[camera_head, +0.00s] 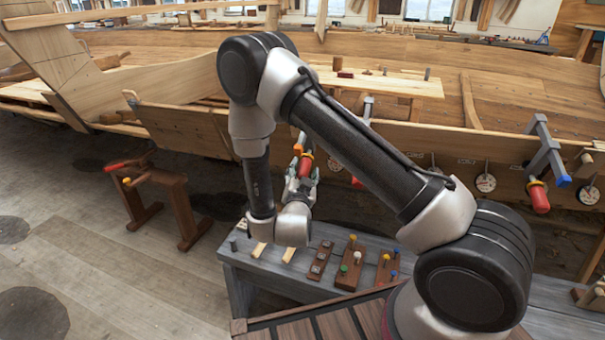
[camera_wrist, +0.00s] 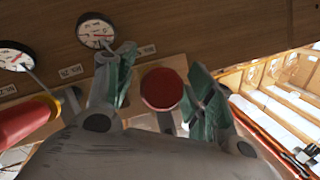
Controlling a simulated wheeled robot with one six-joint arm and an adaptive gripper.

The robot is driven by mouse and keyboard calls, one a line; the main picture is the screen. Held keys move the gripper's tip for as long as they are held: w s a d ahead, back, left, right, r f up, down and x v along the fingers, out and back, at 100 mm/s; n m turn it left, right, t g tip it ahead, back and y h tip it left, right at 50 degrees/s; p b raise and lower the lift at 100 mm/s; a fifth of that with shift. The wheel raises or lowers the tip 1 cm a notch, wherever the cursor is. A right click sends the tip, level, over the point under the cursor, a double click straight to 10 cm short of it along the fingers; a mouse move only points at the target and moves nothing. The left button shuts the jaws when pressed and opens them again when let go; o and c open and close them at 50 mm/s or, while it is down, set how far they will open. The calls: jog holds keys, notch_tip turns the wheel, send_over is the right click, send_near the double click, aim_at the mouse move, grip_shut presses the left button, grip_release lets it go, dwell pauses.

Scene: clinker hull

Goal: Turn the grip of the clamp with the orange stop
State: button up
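The clamp's orange stop (camera_head: 298,148) shows in the head view just above my gripper, against the hull planking. Its red grip (camera_head: 306,165) is beside and below the stop, partly hidden by my fingers. In the wrist view the round red end of the grip (camera_wrist: 161,89) faces me between the two fingers. My gripper (camera_head: 302,180) is at this grip, with one finger on each side; in the wrist view its fingers (camera_wrist: 161,95) stand apart. A narrow gap shows between the left finger and the grip; contact on the right cannot be told.
A red handle (camera_wrist: 25,120) lies left of my fingers in the wrist view, below dial gauges (camera_wrist: 95,32). A clamp with a blue stop (camera_head: 564,181) hangs at right. A grey bench (camera_head: 260,266) with pegged blocks stands below. A trestle (camera_head: 180,205) with a clamp stands left.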

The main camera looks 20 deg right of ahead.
aim_at(299, 177)
jog(key=v, duration=1.2)
dwell(1.1)
jog(key=w+h, duration=0.1)
jog(key=w+r+g+h, duration=0.1)
jog(key=w+h, duration=0.1)
jog(key=w+n+g+h, duration=0.1)
jog(key=w, duration=0.1)
jog(key=shift+a+r, duration=0.15)
jog(key=shift+a, duration=0.2)
jog(key=shift+a+f+n+g+h, duration=0.1)
jog(key=shift+f+n+g+h, duration=0.2)
jog(key=shift+n, duration=1.5)
jog(key=x, duration=0.7)
jog(key=shift+w+d+f, duration=0.1)
jog(key=shift+w+d, duration=0.15)
